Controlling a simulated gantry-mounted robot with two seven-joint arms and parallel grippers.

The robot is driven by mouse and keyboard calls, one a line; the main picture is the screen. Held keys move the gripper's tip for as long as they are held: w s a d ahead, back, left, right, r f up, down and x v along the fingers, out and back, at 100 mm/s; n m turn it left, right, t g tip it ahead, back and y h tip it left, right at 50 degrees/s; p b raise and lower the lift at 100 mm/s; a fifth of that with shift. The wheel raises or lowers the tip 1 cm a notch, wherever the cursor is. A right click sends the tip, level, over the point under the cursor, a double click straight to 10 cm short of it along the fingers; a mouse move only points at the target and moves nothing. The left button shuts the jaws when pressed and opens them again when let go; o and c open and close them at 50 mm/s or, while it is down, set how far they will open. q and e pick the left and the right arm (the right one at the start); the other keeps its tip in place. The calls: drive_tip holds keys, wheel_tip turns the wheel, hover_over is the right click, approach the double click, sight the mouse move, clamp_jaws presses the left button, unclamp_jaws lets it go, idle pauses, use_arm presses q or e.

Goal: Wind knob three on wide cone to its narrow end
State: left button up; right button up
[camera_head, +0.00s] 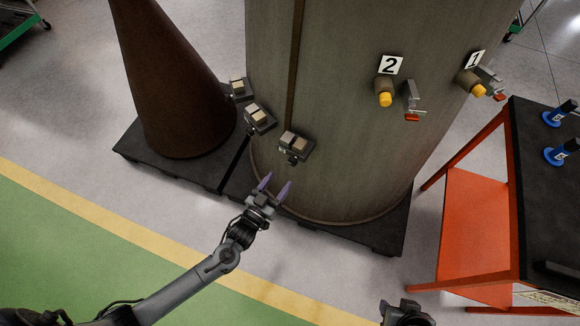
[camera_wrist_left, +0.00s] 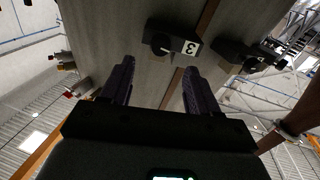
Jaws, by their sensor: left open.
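The wide cone (camera_head: 345,90) is the large grey-green tapered body in the head view. Its box with knob three (camera_head: 292,158) sits low on its front left. In the left wrist view, the dark round knob three (camera_wrist_left: 160,43) has a pale pointer mark, beside an upside-down "3" label (camera_wrist_left: 190,47). My left gripper (camera_head: 277,180) has purple fingers, is open and empty, and is just below that box, apart from it. Its fingers also show in the left wrist view (camera_wrist_left: 157,82), pointing toward the cone with the knob ahead between them.
More boxes (camera_head: 258,117) sit left of knob three. A brown cone (camera_head: 165,80) stands left on a dark pallet (camera_head: 170,168). Yellow knobs labelled 2 (camera_head: 385,92) and 1 (camera_head: 472,80) are to the right. An orange-framed table (camera_head: 470,225) stands right. The green floor at left is clear.

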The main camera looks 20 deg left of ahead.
sight(291, 164)
use_arm(q)
drive_tip(key=w, duration=0.2)
drive_tip(key=w+d, duration=0.1)
drive_tip(key=w, duration=0.2)
drive_tip(key=w+b, duration=0.1)
drive_tip(key=w, duration=0.1)
drive_tip(key=shift+w+d, duration=0.15)
drive_tip(key=shift+w, duration=0.2)
drive_tip(key=c, duration=1)
drive_tip(key=shift+c, duration=0.2)
